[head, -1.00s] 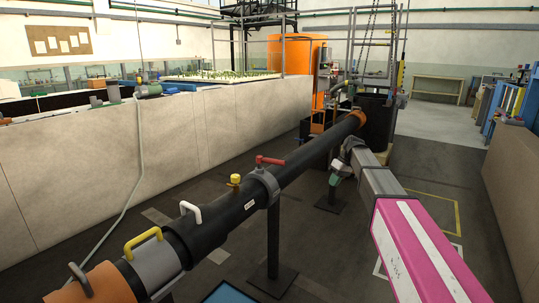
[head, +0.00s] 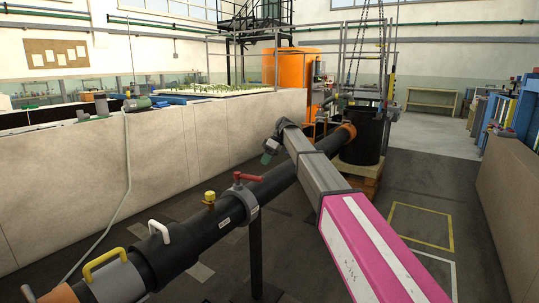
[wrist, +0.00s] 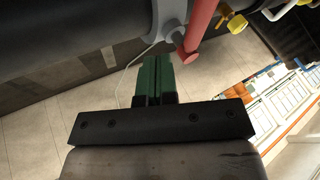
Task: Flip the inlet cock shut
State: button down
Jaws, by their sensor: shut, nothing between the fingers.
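The cock with a red lever (head: 249,177) sits on a grey collar (head: 247,196) around the black pipe (head: 285,181). Its lever points to the right in the head view. In the wrist view the red lever (wrist: 201,30) hangs from the collar (wrist: 173,20), its end close to my fingertips. My gripper (head: 267,158) has green fingers and is over the pipe, a little beyond the lever in the head view. In the wrist view my gripper (wrist: 156,62) is shut and empty, with a small apparent gap to the lever.
A yellow knob (head: 209,197), a white handle (head: 160,231) and a yellow handle (head: 104,262) stand on the same pipe, nearer me. A pale wall (head: 75,185) runs along the left. Open floor lies to the right, with a yellow marked outline (head: 422,237).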

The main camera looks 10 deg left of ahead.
aim_at(248, 178)
jog(key=s+a+f, duration=0.2)
jog(key=s+f, duration=0.1)
jog(key=s, duration=0.2)
jog(key=shift+f, duration=0.3)
jog(key=shift+a, duration=0.1)
jog(key=shift+s+m+t+y, duration=0.55)
jog(key=shift+s+m, duration=0.4)
jog(key=shift+m, duration=0.25)
jog(key=shift+w, duration=0.1)
